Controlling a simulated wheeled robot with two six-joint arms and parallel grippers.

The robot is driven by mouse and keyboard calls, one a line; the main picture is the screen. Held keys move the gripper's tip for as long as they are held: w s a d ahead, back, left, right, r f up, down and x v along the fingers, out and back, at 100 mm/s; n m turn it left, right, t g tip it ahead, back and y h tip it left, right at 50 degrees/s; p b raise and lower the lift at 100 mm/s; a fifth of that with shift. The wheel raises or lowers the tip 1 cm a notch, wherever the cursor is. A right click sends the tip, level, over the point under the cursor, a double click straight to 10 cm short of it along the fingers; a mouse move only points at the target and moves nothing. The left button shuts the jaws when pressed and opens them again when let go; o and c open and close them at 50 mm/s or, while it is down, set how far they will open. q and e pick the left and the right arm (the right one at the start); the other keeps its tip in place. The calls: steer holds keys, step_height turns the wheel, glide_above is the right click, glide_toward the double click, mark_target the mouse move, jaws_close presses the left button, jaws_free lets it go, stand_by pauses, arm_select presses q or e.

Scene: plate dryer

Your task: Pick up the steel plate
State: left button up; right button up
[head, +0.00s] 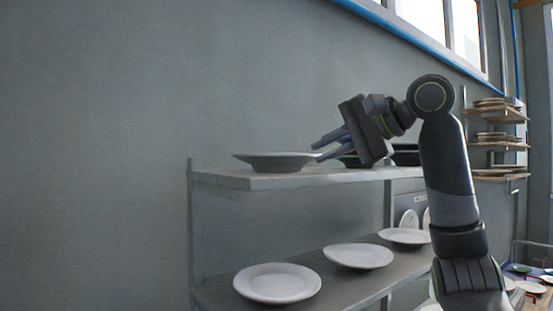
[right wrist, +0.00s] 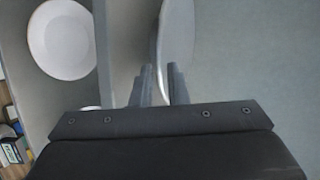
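A grey, shallow steel-looking plate (head: 274,161) sits flat on the upper shelf in the head view, near its left end. My right gripper (head: 317,153) reaches down from the right, with its fingertips at the plate's right rim. Its two fingers are apart, with a gap between them. In the right wrist view the plate (right wrist: 178,35) shows almost edge-on beyond the fingers (right wrist: 161,75), its near rim close to the gap. Whether the fingers touch the rim cannot be made out. My left gripper is not in view.
The upper shelf (head: 220,180) holds a dark green-edged dish (head: 350,160) and a black item (head: 405,157), partly behind my gripper. White plates (head: 277,283) lie on the lower shelf. Stacked plates stand on a rack (head: 498,143) at right. A wall is behind.

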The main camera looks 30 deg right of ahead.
mark_target(316, 155)
steer(key=shift+p+x, duration=0.65)
steer(key=shift+x, duration=1.3)
steer(key=shift+c, duration=0.4)
jaws_close()
steer(key=shift+d+r, duration=0.15)
